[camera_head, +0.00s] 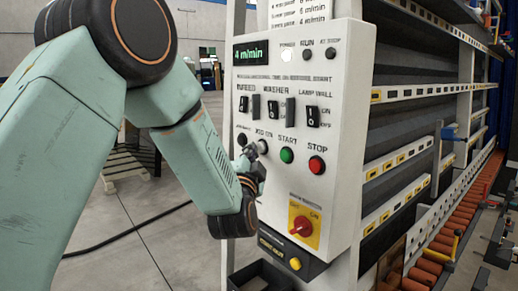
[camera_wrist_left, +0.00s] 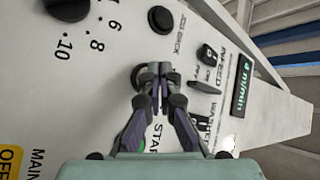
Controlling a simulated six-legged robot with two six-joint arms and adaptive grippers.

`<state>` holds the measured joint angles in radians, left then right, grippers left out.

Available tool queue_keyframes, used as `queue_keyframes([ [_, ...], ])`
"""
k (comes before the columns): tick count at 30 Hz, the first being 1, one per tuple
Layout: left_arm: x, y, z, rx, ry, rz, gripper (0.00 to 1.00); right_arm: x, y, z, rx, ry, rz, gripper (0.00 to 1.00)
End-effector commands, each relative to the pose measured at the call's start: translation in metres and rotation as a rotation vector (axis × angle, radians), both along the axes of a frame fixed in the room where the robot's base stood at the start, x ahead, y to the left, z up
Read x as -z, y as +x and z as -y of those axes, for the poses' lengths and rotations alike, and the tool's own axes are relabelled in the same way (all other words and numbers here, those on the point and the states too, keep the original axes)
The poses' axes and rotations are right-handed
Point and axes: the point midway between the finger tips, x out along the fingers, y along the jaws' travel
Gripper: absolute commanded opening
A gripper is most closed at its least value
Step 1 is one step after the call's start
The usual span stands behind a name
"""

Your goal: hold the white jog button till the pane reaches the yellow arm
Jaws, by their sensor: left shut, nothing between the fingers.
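The white jog button (camera_head: 263,146) is on the washer's sloping control panel, between a black button and the green START button (camera_head: 287,155). My left gripper (camera_head: 254,159) is shut and empty, with its tips close to the jog button. In the left wrist view the shut fingertips (camera_wrist_left: 154,76) overlap a round button and hide most of it. I cannot tell whether it is pressed in. A small yellow upright piece (camera_head: 456,243) stands over the rollers at the right, perhaps the yellow arm. I cannot make out the pane. My right gripper is not in view.
The red STOP button (camera_head: 317,166) sits right of START. The display (camera_head: 250,52) reads 4 m/min, and a white lamp (camera_head: 288,54) beside it looks lit. A red rotary switch (camera_head: 302,226) is lower down. Orange rollers (camera_head: 443,238) line the washer's right side.

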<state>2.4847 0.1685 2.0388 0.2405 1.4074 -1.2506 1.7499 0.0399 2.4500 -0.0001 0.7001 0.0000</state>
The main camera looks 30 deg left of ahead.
Motion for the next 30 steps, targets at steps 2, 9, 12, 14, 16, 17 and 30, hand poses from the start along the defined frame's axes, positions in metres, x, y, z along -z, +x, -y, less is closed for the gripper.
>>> queue_keyframes([
  [2, 0.0001, 0.0007, 0.0004, 0.000, 0.000, 0.000, 0.00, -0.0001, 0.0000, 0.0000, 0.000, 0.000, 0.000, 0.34],
  [9, 0.0001, 0.0031, 0.0013, 0.000, 0.001, 0.000, 0.00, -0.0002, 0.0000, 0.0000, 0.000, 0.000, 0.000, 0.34],
  [12, 0.0000, 0.0041, 0.0016, 0.001, 0.001, 0.000, 0.00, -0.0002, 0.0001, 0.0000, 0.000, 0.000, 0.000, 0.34],
  [14, -0.0001, 0.0046, 0.0019, 0.001, 0.001, 0.000, 0.00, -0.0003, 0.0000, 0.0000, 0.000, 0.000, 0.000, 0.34],
  [16, -0.0001, 0.0054, 0.0022, 0.001, 0.001, 0.000, 0.00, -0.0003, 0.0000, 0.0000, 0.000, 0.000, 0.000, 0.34],
  [17, -0.0001, 0.0057, 0.0024, 0.001, 0.001, 0.000, 0.00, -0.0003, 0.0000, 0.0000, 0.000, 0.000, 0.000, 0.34],
  [30, -0.0001, 0.0098, 0.0044, 0.001, 0.001, 0.000, 0.00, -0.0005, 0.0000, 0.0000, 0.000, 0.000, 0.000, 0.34],
])
